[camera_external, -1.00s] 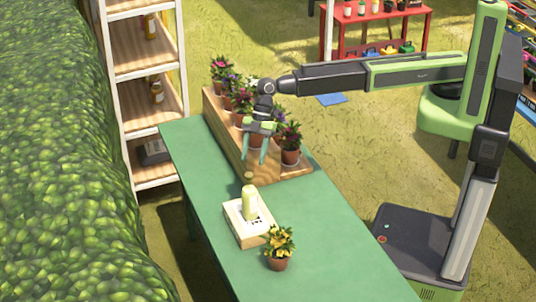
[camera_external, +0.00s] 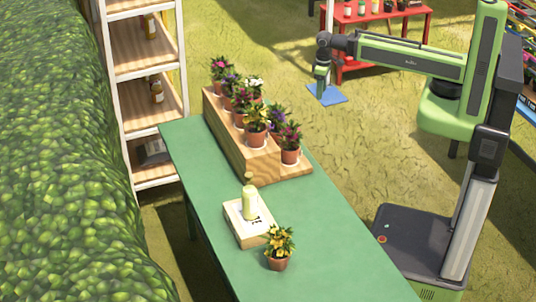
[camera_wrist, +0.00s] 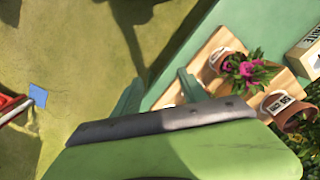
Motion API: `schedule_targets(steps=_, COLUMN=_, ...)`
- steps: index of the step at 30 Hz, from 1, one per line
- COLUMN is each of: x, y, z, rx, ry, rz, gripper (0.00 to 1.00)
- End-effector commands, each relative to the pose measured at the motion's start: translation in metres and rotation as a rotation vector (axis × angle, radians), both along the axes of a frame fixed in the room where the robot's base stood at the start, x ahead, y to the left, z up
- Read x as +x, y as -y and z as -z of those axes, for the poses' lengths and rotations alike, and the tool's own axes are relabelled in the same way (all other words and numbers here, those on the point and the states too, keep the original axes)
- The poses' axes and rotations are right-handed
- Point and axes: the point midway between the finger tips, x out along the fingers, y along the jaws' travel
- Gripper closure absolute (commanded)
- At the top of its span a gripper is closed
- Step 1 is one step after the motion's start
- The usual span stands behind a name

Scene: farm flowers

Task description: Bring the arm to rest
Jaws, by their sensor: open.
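My gripper (camera_external: 320,88) hangs pointing down at the end of my raised arm, to the right of the table's far end and over the grass. Its teal fingers are apart with nothing between them, as the wrist view (camera_wrist: 158,88) also shows. The green table (camera_external: 330,262) stands to the left of my arm. The wrist view shows a magenta flower pot (camera_wrist: 226,62) on the stand at right.
A pale bottle (camera_external: 250,203) stands on a light box (camera_external: 240,232) on the table, with a yellow potted flower (camera_external: 279,245) beside it. A red shelf (camera_external: 425,25) and a blue mat (camera_external: 328,96) lie beyond. A hedge (camera_external: 60,170) and white shelving (camera_external: 145,65) are left.

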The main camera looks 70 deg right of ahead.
Motion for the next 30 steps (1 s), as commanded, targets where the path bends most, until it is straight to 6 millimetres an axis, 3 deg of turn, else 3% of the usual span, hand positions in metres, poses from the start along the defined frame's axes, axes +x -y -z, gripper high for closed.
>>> schedule_targets(steps=3, x=-0.012, y=0.018, z=0.000, rx=-0.019, ry=-0.013, rz=0.067, gripper=0.50)
schedule_targets(steps=11, x=-0.011, y=0.017, z=0.003, rx=-0.018, ry=-0.013, rz=0.067, gripper=0.50)
schedule_targets(steps=18, x=-0.010, y=0.017, z=0.048, rx=-0.018, ry=-0.013, rz=0.065, gripper=0.50)
schedule_targets(steps=30, x=-0.010, y=0.017, z=0.041, rx=-0.017, ry=-0.012, rz=0.065, gripper=0.50)
